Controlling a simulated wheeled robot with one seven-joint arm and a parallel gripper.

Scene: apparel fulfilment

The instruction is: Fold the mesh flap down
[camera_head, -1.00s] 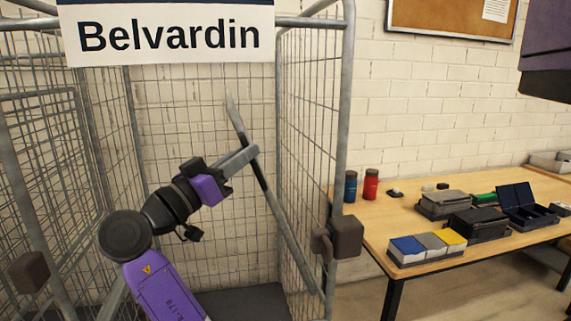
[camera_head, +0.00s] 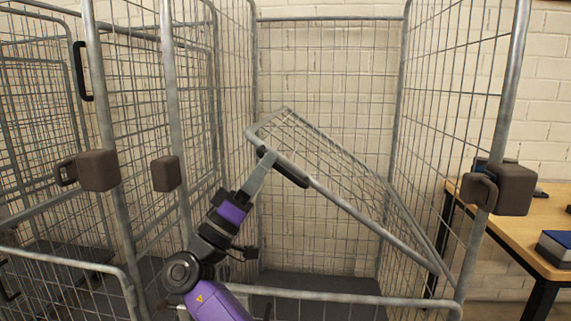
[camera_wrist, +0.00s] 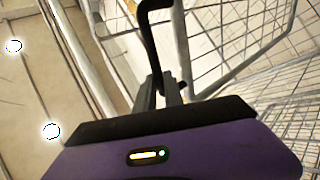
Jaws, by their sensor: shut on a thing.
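The mesh flap (camera_head: 345,174) is a grey tube frame with wire mesh, set inside the tall roll cage (camera_head: 511,80). It slants from its raised upper-left end down to the lower right, near the right side wall. A black handle (camera_head: 291,174) sits on its near tube, by the upper end. My gripper (camera_head: 264,162) comes from the lower left and is shut on this handle. In the wrist view, the black handle (camera_wrist: 149,40) rises from between my gripper's fingers (camera_wrist: 168,95), and mesh shows to the right.
A front rail (camera_head: 340,297) runs low across the cage, above a dark base (camera_head: 310,284). Another mesh cage (camera_head: 60,110) stands close on the left. A wooden table (camera_head: 530,240) with a blue-topped item (camera_head: 558,246) is at the right. The space above the flap is clear.

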